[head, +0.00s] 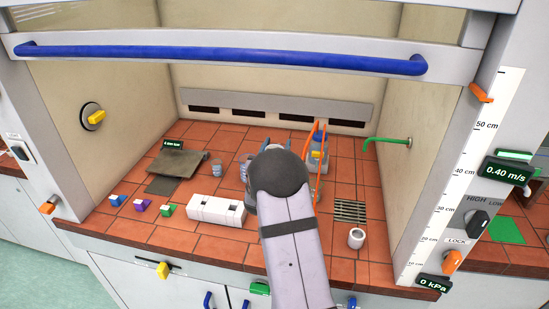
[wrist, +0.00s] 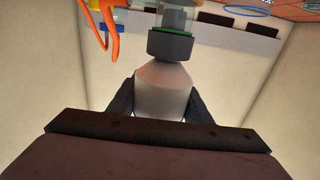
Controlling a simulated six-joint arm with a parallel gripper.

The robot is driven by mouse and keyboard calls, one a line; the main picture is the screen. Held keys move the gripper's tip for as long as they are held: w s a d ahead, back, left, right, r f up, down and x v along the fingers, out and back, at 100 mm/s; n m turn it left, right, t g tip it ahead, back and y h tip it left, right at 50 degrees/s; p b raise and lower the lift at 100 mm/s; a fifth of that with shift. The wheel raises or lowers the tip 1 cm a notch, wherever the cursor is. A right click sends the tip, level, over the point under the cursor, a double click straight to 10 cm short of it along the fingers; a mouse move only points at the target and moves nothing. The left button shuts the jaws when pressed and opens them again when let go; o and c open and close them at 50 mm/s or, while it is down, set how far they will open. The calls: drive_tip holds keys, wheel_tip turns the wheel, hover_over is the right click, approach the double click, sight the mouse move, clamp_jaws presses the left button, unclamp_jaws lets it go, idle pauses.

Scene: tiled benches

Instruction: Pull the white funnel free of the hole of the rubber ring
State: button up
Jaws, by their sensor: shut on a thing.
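The white funnel (wrist: 163,92) shows in the wrist view as a pale, tapered body between the two dark fingers of my gripper (wrist: 161,88), which is shut on it. Its narrower end meets a dark grey collar (wrist: 170,46), which looks like the rubber ring. I see no gap between them, but I cannot tell how deep the funnel sits in the hole. Above the collar in the picture are a green band and a clear glass part (wrist: 174,15). In the head view my arm hides the funnel, the ring and my fingers.
The right-hand tiles are mostly clear.

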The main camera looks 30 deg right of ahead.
wheel_tip(320, 180, up, 9)
drive_tip(key=p, duration=0.4)
drive_tip(key=shift+f+p, duration=0.15)
drive_tip(key=shift+p, duration=0.15)
idle(0.9)
idle(0.5)
wheel_tip(320, 180, up, 8)
drive_tip(key=p, duration=0.5)
idle(0.8)
